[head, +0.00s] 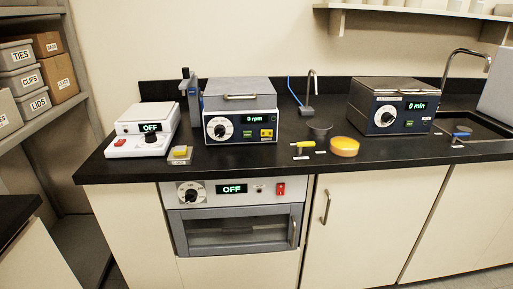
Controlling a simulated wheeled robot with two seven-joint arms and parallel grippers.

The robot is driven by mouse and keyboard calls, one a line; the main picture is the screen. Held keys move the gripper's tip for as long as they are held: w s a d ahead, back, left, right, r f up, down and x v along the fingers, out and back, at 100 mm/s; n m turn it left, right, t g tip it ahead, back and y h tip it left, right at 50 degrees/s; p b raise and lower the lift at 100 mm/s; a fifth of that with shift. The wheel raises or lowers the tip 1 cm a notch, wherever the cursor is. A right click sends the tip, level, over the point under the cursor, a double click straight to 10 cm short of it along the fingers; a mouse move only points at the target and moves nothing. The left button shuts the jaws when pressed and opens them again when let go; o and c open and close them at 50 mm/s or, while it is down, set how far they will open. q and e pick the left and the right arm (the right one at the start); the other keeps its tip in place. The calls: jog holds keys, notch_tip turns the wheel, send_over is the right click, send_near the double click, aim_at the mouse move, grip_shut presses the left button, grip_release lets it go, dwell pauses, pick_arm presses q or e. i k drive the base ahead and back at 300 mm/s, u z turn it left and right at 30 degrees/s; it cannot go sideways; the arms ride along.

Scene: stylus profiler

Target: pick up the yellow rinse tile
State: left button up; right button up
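A small yellow, tile-like piece with a pale grey part (180,153) sits near the front edge of the black counter, between the white device and the grey-lidded device. It is the most tile-shaped yellow thing in view, but it is too small to read any label on it. Two other yellow things lie further right: a round yellow-orange dish (344,147) and a small yellow-handled item (304,145). Neither of my grippers shows in the head view.
The black counter (260,161) carries a white device (142,143) reading OFF, a grey-lidded device (240,128) reading 0 rpm, and a dark box (385,117) reading 0 min. A dark cup (319,129) stands behind the dish. An oven (238,230) sits below. The front strip is mostly clear.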

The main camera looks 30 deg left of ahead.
aim_at(178, 150)
jog(key=z, duration=0.25)
jog(key=i, duration=1.05)
jog(key=u, duration=1.65)
